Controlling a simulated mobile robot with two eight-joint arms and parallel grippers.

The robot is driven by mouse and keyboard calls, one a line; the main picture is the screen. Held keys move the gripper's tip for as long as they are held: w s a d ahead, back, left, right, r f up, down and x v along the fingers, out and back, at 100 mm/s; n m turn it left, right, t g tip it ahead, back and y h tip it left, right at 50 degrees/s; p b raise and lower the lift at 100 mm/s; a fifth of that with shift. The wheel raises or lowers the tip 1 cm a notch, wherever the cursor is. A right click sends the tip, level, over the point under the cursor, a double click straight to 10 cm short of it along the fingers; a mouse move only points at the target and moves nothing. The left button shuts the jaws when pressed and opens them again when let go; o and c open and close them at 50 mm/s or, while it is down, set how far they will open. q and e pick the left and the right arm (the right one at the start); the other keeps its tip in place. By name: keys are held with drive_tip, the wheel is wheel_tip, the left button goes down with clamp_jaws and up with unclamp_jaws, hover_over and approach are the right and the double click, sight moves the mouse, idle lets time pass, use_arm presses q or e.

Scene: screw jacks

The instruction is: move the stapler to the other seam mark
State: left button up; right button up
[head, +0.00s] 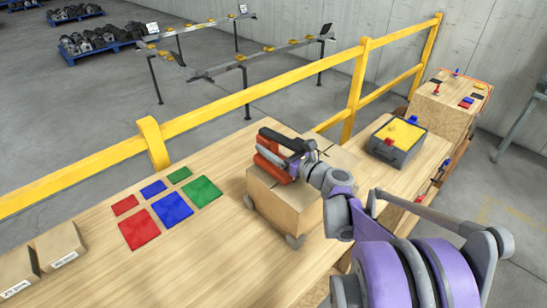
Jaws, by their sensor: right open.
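The stapler (270,155), orange with a black top part, sits on the left part of the top of a cardboard carton (285,208). My right gripper (299,161) is at the stapler's right side, open, with its fingers close to the stapler. I cannot tell whether they touch it or are around it. My purple and grey right arm comes in from the lower right and hides part of the carton's top. A short dark mark (322,151) shows on the carton's top behind the gripper. The other marks cannot be made out. My left gripper is out of view.
Red, blue and green mats (172,208) lie on the wooden bench (190,260) left of the carton. Labelled small boxes (60,244) stand at far left. A grey case with a yellow top (398,134) stands at right. A yellow rail (260,103) runs behind.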

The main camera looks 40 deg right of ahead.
clamp_jaws()
idle(1.3)
